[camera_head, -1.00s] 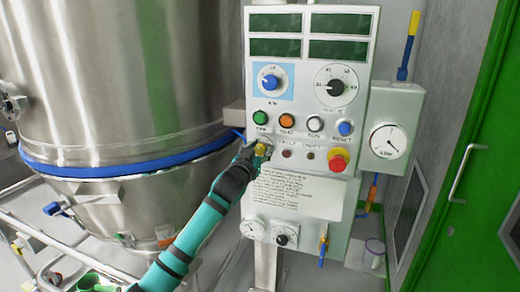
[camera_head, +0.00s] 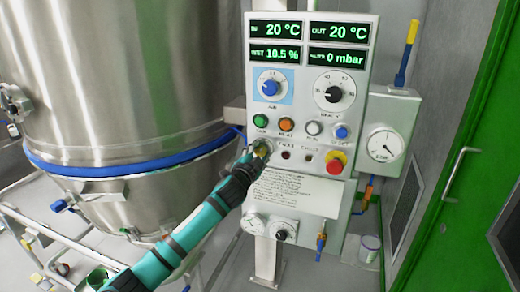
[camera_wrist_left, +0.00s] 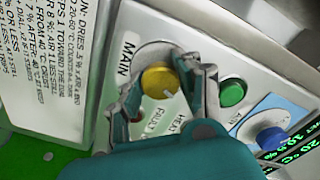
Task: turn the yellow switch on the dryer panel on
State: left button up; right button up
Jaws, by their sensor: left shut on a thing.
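The dryer panel (camera_head: 345,120) is a pale box on a stand. The yellow switch (camera_wrist_left: 159,78) is a round knob with a pale pointer mark, beside the word MAIN in the left wrist view. In the head view the yellow switch (camera_head: 263,151) shows only partly, at the panel's left edge below the green button. My left gripper (camera_head: 261,150) is shut on it, with one finger on each side of the knob. The panel's displays (camera_head: 307,44) are lit with green text, reading 20 °C, 10.5 % and 0 mbar. My right gripper is not in view.
Close by are a green button (camera_head: 261,121), a blue knob (camera_head: 271,89) and a red emergency stop (camera_head: 335,165). A printed sheet (camera_head: 292,193) is just below. A large steel vessel (camera_head: 130,80) stands left, a gauge box (camera_head: 388,135) and green door (camera_head: 470,180) right.

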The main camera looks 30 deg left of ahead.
pick_arm(q)
jog(key=shift+m, duration=0.6)
jog(key=o, duration=1.2)
jog(key=shift+s, duration=0.1)
jog(key=v, duration=1.2)
